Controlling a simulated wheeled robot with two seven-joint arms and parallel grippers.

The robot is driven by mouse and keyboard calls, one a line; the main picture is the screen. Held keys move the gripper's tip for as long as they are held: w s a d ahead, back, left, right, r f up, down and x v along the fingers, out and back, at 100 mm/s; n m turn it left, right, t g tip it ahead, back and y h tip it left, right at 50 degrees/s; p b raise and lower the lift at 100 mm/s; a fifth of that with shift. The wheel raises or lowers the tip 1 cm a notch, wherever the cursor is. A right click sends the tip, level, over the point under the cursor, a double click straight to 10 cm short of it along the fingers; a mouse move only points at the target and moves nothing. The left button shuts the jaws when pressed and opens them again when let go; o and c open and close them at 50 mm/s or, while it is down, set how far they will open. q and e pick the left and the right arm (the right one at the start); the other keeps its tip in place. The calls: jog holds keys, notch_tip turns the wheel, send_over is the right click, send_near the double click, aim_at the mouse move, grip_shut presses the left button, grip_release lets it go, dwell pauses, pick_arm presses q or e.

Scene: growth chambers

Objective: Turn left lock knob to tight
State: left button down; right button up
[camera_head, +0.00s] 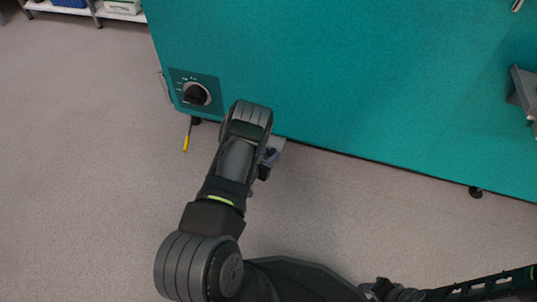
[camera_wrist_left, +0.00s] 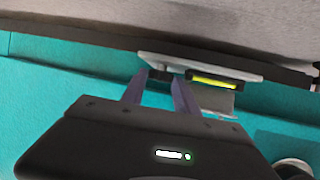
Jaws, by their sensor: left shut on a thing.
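My left gripper (camera_head: 272,156) is at the lower edge of the teal cabinet, beside a light grey plate (camera_head: 279,143) that sticks out there. In the left wrist view, the two purple fingers of the gripper (camera_wrist_left: 160,88) are shut on a small dark piece under the plate (camera_wrist_left: 205,66). This dark piece, which appears to be the left lock knob (camera_wrist_left: 159,75), is mostly hidden between the fingers, so its turn position cannot be told. A yellow strip (camera_wrist_left: 215,82) shows just right of the fingers. My right gripper is out of view.
The teal cabinet (camera_head: 340,70) fills the upper part of the head view. A dial (camera_head: 197,93) sits on its front panel at left, with a yellow-tipped lever (camera_head: 187,135) below. A grey metal bracket (camera_head: 522,90) juts out at right. The floor (camera_head: 90,190) at left is clear.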

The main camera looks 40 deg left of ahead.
pick_arm(q)
jog(key=c, duration=1)
grip_release()
jog(key=shift+o, duration=0.4)
jog(key=shift+a, duration=0.15)
jog(key=shift+y, duration=0.4)
